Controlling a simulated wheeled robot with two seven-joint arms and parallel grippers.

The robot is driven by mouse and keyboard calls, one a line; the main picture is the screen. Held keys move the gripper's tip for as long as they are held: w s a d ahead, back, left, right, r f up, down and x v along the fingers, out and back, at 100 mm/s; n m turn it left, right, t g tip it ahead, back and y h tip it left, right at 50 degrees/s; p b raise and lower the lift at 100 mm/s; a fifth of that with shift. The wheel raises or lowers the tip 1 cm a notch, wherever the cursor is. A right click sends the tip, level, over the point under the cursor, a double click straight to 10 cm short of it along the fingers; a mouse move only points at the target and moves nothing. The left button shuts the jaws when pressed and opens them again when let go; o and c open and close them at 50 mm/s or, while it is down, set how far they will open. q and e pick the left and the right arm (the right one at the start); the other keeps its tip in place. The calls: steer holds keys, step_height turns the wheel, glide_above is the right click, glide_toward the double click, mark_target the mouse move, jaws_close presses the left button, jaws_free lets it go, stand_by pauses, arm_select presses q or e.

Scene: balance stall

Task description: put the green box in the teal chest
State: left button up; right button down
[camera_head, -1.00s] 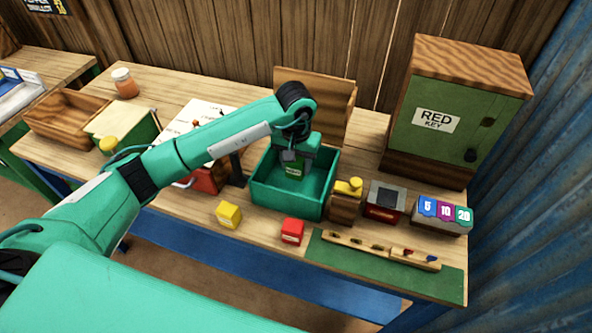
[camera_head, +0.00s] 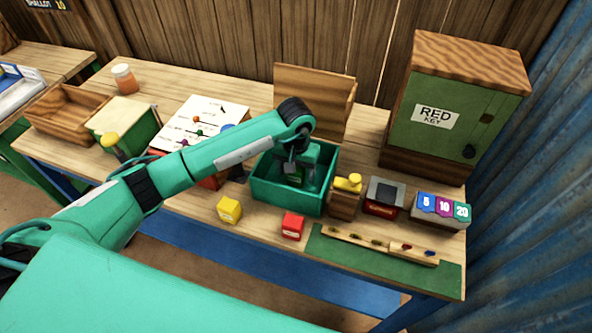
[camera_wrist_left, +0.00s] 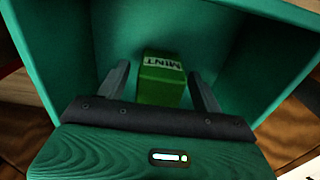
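The teal chest (camera_head: 285,197) is open at the top and stands on the middle of the table. The green box (camera_wrist_left: 162,80), labelled MINT, is inside the chest walls, which surround it in the left wrist view. My left gripper (camera_head: 297,170) reaches down into the chest from above. In the left wrist view its two fingers (camera_wrist_left: 160,88) stand apart on either side of the box, with a gap showing beside it. Whether the box rests on the chest floor is hard to tell. My right gripper is not in view.
A wooden panel (camera_head: 310,90) stands upright behind the chest. A yellow box (camera_head: 229,210) and a red box (camera_head: 292,226) lie in front. A yellow-topped wooden block (camera_head: 344,203) stands close on the right, near the green RED KEY cabinet (camera_head: 455,130).

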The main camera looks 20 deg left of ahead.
arm_select(q)
steer(key=shift+r, duration=0.3)
step_height(320, 180, up, 11)
steer(key=b, duration=0.3)
steer(key=shift+f, duration=0.1)
steer(key=shift+r, duration=0.45)
